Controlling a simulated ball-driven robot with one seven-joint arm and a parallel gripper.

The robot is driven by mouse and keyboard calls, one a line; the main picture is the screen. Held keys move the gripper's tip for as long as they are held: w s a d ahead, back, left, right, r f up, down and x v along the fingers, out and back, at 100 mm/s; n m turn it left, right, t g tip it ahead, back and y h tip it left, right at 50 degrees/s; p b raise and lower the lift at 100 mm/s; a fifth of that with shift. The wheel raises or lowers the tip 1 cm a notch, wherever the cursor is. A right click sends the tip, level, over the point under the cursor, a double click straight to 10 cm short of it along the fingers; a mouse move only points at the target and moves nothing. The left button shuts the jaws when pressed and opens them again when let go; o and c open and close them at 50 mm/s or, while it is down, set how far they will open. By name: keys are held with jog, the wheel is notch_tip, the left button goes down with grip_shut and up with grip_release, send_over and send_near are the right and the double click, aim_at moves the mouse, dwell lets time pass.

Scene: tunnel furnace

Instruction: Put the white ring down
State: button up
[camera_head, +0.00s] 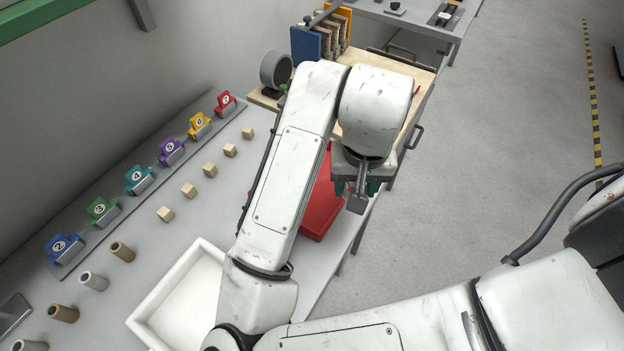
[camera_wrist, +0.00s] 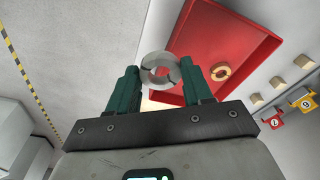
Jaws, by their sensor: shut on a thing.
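My gripper (camera_wrist: 160,72) has its green fingers on either side of the white ring (camera_wrist: 159,83) and is shut on it. The ring is at the fingertips, its round hole facing the wrist camera. In the wrist view a red tray (camera_wrist: 205,42) lies beyond the ring, with a tan ring (camera_wrist: 219,72) inside it. In the head view my gripper (camera_head: 357,190) hangs just right of the red tray (camera_head: 322,207), which my arm partly covers. I cannot make out the white ring in the head view.
A white tray (camera_head: 150,312) stands near the lower left. Along the bench are several wooden blocks (camera_head: 210,170), several cylinders (camera_head: 122,251) and numbered coloured holders (camera_head: 138,180). A wooden-topped table (camera_head: 415,78) with coloured dividers stands behind. Open floor (camera_head: 480,170) lies to the right.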

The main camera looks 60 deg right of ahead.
jog(key=w+d+f, duration=0.1)
jog(key=w+f, duration=0.1)
jog(key=w, duration=0.1)
jog(key=w+d+f, duration=0.1)
jog(key=w+f, duration=0.2)
jog(key=w+d+f+p, duration=0.1)
jog(key=w+d+f, duration=0.1)
jog(key=w, duration=0.1)
jog(key=shift+w+f, duration=0.2)
jog(key=shift+f, duration=0.1)
jog(key=shift+w+d+f, duration=0.1)
jog(key=shift+w+f, duration=0.4)
jog(key=shift+f, duration=1.6)
jog(key=shift+f, duration=0.15)
jog(key=o, duration=1)
jog(key=shift+o, duration=0.2)
notch_tip(320, 180, up, 12)
jog(key=a, duration=0.1)
jog(key=shift+s, duration=0.4)
jog(key=shift+s+a, duration=0.1)
